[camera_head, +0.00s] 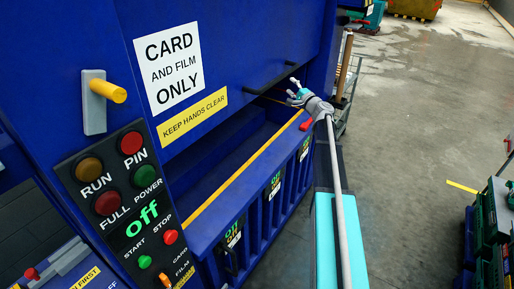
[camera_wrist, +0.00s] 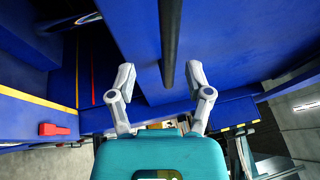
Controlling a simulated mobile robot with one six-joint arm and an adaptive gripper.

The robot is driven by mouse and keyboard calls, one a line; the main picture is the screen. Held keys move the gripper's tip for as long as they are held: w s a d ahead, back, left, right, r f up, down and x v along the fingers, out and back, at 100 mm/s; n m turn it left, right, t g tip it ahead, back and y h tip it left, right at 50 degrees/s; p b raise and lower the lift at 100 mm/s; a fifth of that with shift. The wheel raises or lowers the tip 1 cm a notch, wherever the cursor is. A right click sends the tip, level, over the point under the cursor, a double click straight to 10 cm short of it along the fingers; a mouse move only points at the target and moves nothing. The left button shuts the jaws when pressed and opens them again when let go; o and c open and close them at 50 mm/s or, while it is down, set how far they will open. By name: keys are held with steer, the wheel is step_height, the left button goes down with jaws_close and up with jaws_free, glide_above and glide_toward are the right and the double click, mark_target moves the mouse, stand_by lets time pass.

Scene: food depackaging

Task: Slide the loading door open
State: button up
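The loading door (camera_head: 235,45) is a large blue panel on the blue machine, with a white "CARD AND FILM ONLY" sign and a yellow "KEEP HANDS CLEAR" label. A black bar handle (camera_head: 265,84) runs near its lower edge. An open space shows below the panel. My gripper (camera_head: 294,91) is beside the handle's right end in the head view. In the wrist view my gripper (camera_wrist: 160,72) is open, its two grey fingers spread wide. The black handle (camera_wrist: 168,45) shows between them, its near end around fingertip level; I cannot tell whether it touches a finger.
A control panel (camera_head: 128,205) with buttons and a green "off" display is at the left. A yellow-edged ledge (camera_head: 243,172) with a red latch (camera_head: 305,125) lies below the door. Brown poles (camera_head: 346,65) stand behind my gripper.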

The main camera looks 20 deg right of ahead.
steer(key=b+v, duration=0.1)
steer(key=v, duration=0.7)
steer(key=s+a+f+n+g+y+b, duration=0.2)
steer(key=a+f+n+g, duration=0.2)
steer(key=a+f, duration=0.3)
steer(key=s+a+f+n+g+y+b, duration=0.1)
steer(key=s+a+f+n+g+b, duration=0.2)
steer(key=a+f, duration=0.5)
steer(key=shift+a+n+g+y, duration=0.4)
steer(key=shift+a+n+g, duration=0.45)
steer(key=shift+a, duration=2.35)
steer(key=s+a+f+n+g+h+b, duration=0.3)
steer(key=s+a+f+n+g+b, duration=0.3)
steer(key=s+a+f, duration=0.55)
steer(key=s+d+f+n+g+h+b, duration=0.1)
steer(key=s+f+g+h+b, duration=0.3)
steer(key=s+f, duration=0.6)
steer(key=shift+s+d+g+h, duration=0.3)
steer(key=shift+s+g+h, duration=0.05)
steer(key=shift+s+h, duration=0.7)
